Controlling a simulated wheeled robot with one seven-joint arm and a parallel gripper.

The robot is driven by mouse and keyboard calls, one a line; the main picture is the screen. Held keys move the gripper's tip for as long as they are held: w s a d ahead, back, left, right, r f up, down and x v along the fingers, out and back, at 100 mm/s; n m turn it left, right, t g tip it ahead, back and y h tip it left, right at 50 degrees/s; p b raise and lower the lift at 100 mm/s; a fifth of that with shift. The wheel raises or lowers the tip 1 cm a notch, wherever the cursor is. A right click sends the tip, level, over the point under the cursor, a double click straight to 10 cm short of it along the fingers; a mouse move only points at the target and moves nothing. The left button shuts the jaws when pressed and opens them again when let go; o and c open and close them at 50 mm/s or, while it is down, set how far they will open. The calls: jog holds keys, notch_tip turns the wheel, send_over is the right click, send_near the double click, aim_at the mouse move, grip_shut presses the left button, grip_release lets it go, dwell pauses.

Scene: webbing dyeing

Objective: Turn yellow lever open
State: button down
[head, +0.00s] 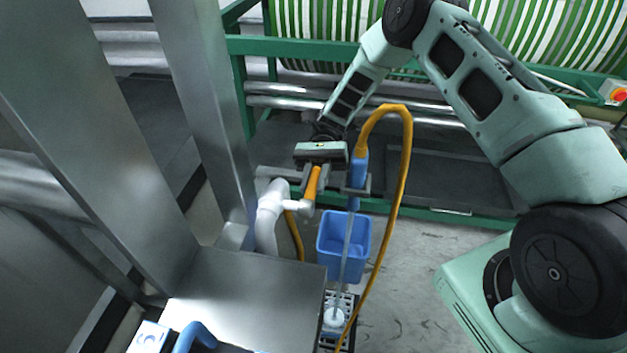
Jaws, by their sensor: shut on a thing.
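The yellow lever (312,183) stands on a white pipe fitting (271,211) beside the metal column, left of the picture's middle. It looks slightly tilted from upright. My gripper (315,172) reaches down from above and is shut on the lever's upper part. The lever's lower end stays visible below the jaws, near the white valve body. The exact finger contact is small and partly hidden by the gripper body.
A blue-handled wand (358,172) with a yellow hose (404,150) hangs just right of my gripper. A blue bin (343,241) stands on the floor below. The metal column (205,110) and steel table (250,290) are close on the left. Floor at right is partly clear.

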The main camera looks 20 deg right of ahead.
jog(key=shift+f, duration=0.1)
jog(key=c, duration=1.3)
grip_release()
jog(key=b+v, duration=0.4)
jog(key=v, duration=0.5)
jog(key=shift+w+d+f+b, duration=0.1)
jog(key=shift+w+f+b, duration=0.15)
jog(key=shift+b, duration=0.1)
jog(key=shift+w+d+r, duration=0.1)
jog(key=shift+w+d, duration=0.15)
jog(key=shift+w, duration=0.25)
jog(key=shift+w+d+r, duration=0.1)
jog(key=shift+w+d, duration=0.35)
jog(key=shift+w, duration=0.1)
